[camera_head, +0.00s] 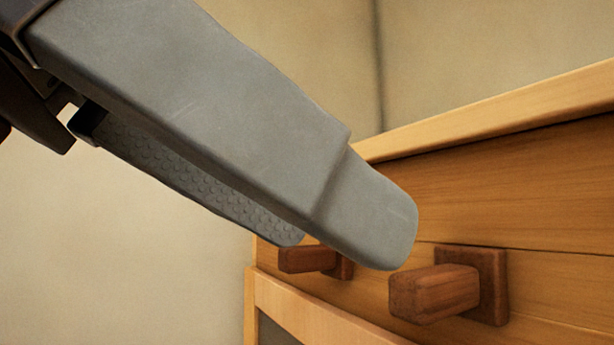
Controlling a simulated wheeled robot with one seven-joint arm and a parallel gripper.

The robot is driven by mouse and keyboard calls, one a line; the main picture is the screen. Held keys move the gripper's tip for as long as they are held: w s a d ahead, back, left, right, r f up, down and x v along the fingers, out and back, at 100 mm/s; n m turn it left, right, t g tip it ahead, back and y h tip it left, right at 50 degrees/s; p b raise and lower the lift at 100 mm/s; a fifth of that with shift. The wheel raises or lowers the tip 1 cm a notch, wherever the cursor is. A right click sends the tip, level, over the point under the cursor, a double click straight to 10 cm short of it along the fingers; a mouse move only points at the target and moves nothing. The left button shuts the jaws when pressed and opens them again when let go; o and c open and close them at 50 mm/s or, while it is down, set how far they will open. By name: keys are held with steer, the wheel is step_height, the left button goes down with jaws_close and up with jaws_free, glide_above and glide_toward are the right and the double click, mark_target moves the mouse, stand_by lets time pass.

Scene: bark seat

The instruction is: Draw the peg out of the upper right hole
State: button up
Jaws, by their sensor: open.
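A brown wooden peg (436,292) sticks out towards the camera from a square wooden plate (491,287) on the front of a wooden cabinet, at the lower right. A second, similar peg (305,259) stands farther left, partly hidden behind my gripper. No hole shows, so I cannot tell which peg is the upper right one. My gripper (342,238) reaches in from the upper left, its two grey fingers apart. The near fingertip appears just above and left of the right peg. I see nothing between the fingers.
The cabinet's top edge (490,112) runs up to the right above the pegs. A lighter wooden frame (320,312) lies below the left peg. Plain beige walls (150,250) stand behind, and the space left of the cabinet looks clear.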

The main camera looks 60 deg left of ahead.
mark_target(429, 293)
steer(key=shift+b+x, duration=1.7)
steer(key=shift+x, duration=3.1)
jaws_close()
steer(key=shift+s, duration=0.15)
steer(key=s, duration=1)
steer(key=shift+a, duration=0.35)
steer(key=shift+s, duration=0.1)
